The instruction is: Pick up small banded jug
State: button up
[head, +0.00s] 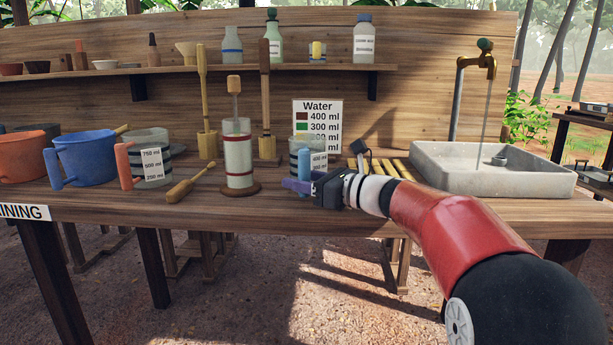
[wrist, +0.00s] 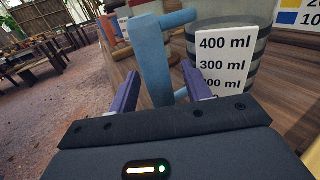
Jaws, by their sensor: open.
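The small banded jug (head: 295,150) stands on the bench, clear with dark bands, a blue handle and a white label. In the wrist view the jug (wrist: 264,50) shows at the upper right, its label reading 400 ml and 300 ml. Its blue handle (wrist: 153,58) stands upright between the two purple fingers of my gripper (wrist: 158,82). The fingers are open, with space on both sides of the handle. In the head view my gripper (head: 292,185) is low in front of the jug and hides part of its lower side.
A Water sign (head: 318,112) is behind. A slatted rack (head: 385,167) and stone sink (head: 440,165) are right.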

jog(key=shift+c, duration=0.3)
grip_shut()
jog(key=shift+r, duration=0.15)
notch_tip(320, 180, up, 20)
jog(key=p, duration=0.5)
jog(key=c, duration=0.6)
grip_release()
grip_shut()
jog(key=shift+s, duration=0.1)
